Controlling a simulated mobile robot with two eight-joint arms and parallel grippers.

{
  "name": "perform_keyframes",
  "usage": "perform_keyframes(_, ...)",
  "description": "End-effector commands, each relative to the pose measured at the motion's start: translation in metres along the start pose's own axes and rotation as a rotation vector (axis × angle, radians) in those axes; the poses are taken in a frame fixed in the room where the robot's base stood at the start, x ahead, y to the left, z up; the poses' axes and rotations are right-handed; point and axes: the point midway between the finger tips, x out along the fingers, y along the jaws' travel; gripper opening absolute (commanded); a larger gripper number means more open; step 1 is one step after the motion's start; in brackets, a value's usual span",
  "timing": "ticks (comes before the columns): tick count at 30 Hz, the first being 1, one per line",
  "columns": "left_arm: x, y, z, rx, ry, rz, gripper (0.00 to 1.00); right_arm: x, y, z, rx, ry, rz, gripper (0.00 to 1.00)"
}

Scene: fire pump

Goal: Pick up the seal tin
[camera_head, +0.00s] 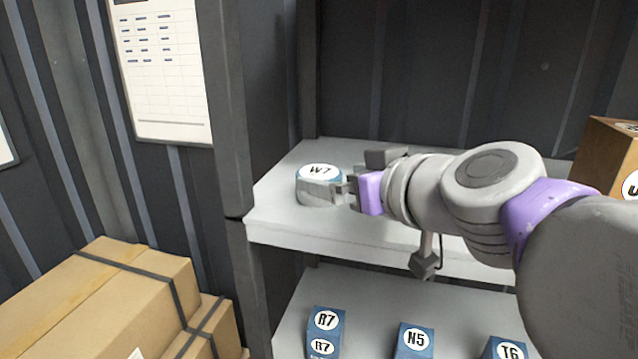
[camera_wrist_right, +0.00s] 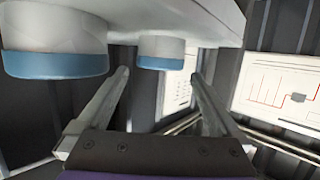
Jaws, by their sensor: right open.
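A round tin (camera_head: 319,184) with a white top marked W7 and a blue band under the lid stands at the left end of the upper shelf. My right gripper (camera_head: 353,178) is open just right of this tin, pointing left at shelf height. In the right wrist view, which looks upside down, a tin (camera_wrist_right: 161,48) shows ahead between the open fingers (camera_wrist_right: 158,73). A second, nearer tin (camera_wrist_right: 55,42) shows large at the left of that view. No label marks either tin there as the seal tin. My left gripper is out of view.
The upper shelf (camera_head: 285,222) has a dark upright post (camera_head: 228,110) at its left. A brown box (camera_head: 605,160) stands at the shelf's right. Blue labelled boxes R7 (camera_head: 325,333), N5 (camera_head: 413,342) and T6 (camera_head: 505,349) stand on the lower shelf. Cartons (camera_head: 90,300) sit at lower left.

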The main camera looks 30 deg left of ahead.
Motion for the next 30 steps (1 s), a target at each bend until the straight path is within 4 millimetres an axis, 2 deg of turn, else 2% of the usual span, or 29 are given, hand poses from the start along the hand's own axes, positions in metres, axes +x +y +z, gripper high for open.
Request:
perform_keyframes(3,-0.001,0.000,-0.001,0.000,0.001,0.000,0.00,0.020,-0.001,0.001,-0.001,0.000,-0.002,1.00)
perform_keyframes(7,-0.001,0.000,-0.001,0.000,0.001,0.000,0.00,0.036,-0.001,0.001,-0.002,0.000,-0.001,1.00)
perform_keyframes(17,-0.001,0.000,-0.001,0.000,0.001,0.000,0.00,0.043,0.000,0.001,-0.001,0.000,0.000,0.98)
perform_keyframes(27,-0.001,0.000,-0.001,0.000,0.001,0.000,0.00,0.043,0.000,0.001,-0.001,0.000,0.000,0.37)
perform_keyframes(30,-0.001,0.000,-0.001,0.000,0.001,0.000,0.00,0.043,0.000,0.001,-0.001,0.000,0.000,0.23)
